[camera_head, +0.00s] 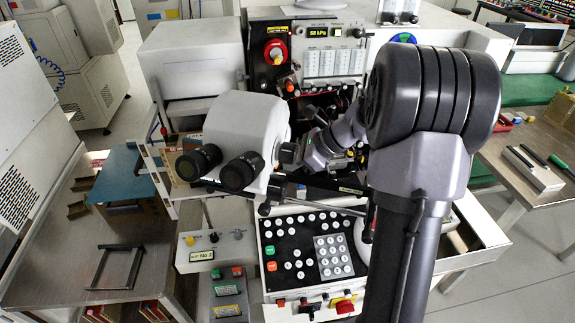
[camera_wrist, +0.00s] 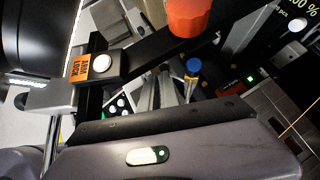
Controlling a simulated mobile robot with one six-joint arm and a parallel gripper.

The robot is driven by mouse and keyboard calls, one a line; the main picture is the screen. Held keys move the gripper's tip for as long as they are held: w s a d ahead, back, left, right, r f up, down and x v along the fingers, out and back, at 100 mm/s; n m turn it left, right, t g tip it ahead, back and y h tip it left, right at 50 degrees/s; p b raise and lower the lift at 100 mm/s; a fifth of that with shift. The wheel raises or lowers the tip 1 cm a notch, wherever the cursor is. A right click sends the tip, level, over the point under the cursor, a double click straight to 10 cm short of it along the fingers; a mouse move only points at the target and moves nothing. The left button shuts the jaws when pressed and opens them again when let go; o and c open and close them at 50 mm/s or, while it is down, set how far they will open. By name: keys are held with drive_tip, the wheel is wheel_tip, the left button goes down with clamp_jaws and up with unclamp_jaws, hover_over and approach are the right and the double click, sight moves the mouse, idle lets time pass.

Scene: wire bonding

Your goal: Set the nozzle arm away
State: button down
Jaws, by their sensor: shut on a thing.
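The nozzle arm appears to be the dark bar (camera_wrist: 140,57) running across the upper wrist view. It carries an orange "ARM LOCK" label, a pale round button and an orange-red knob (camera_wrist: 188,17). My gripper (camera_head: 308,143) reaches into the bonding machine just right of the microscope in the head view. In the wrist view my gripper's grey body fills the bottom, and its fingers (camera_wrist: 172,88) reach in below the bar. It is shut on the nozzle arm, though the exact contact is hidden. A blue-capped post (camera_wrist: 193,66) stands close beside the fingers.
The white microscope head (camera_head: 243,122) with black eyepieces (camera_head: 220,168) is close left of my gripper. A black keypad panel (camera_head: 310,250) lies in front below. The machine's display face (camera_head: 325,55) stands behind. Side tables flank the machine.

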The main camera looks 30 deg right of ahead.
drive_tip(key=shift+w+a+f+p, duration=0.1)
drive_tip(key=shift+w+a+p, duration=0.25)
drive_tip(key=shift+a+p, duration=0.35)
idle(0.7)
drive_tip(key=shift+d, duration=0.2)
drive_tip(key=shift+s+d+r+p, duration=0.15)
drive_tip(key=shift+r+p, duration=0.25)
drive_tip(key=shift+r, duration=0.05)
drive_tip(key=p+v, duration=0.5)
drive_tip(key=v, duration=1.1)
drive_tip(key=shift+s+d, duration=0.25)
drive_tip(key=shift+d, duration=0.15)
drive_tip(key=shift+r, duration=0.1)
